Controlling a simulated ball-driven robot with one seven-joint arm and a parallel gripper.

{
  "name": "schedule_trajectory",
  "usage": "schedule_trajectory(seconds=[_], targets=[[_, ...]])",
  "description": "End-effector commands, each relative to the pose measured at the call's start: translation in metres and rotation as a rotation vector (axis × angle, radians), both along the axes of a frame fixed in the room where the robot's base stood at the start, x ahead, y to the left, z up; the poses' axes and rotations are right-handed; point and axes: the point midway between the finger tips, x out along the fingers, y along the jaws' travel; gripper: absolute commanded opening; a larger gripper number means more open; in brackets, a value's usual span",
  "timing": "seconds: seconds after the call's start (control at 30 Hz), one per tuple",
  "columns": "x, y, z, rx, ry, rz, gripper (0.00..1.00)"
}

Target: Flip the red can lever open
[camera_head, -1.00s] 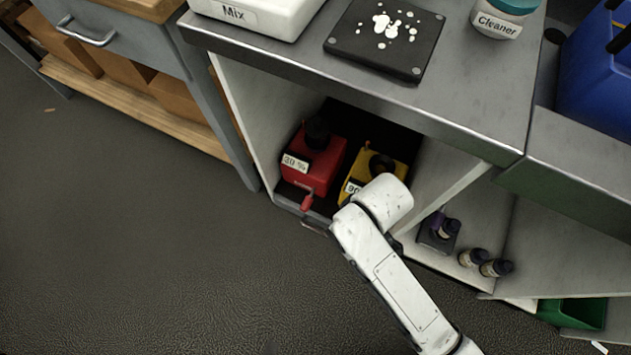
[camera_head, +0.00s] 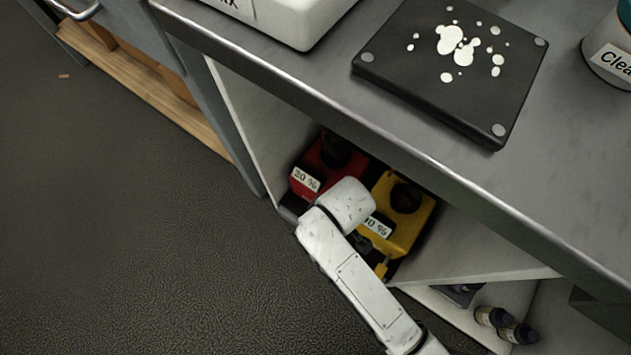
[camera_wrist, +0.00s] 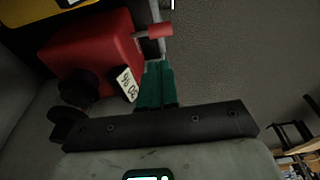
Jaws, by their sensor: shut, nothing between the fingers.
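In the wrist view the red can (camera_wrist: 95,45) appears upside down at upper left. Its red lever (camera_wrist: 160,30) sticks out sideways from the can. My gripper (camera_wrist: 156,66) has green fingers, shut and empty, beside the white label and pointing towards the lever. The fingertips look close to the lever, with a small gap in the picture; depth and contact cannot be told.
A yellow can (camera_head: 410,225) stands right of the red one, beside my arm. The grey counter (camera_head: 300,85) overhangs both, with a black plate (camera_head: 440,90) on it. Small bottles (camera_head: 505,325) sit on the shelf at lower right.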

Motion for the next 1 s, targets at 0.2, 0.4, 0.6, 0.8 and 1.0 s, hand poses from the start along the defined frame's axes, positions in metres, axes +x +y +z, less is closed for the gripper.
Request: schedule_trajectory(seconds=[0.2,0.4,0.6,0.8,1.0], targets=[[0.002,0.003,-0.023,0.000,0.001,0.000,0.00],[0.007,0.009,-0.063,-0.001,0.002,0.001,0.00],[0.012,0.015,-0.101,-0.001,0.000,0.001,0.00],[0.015,0.019,-0.127,0.000,0.000,0.000,0.00],[0.017,0.021,-0.136,0.000,0.000,-0.001,0.00]])
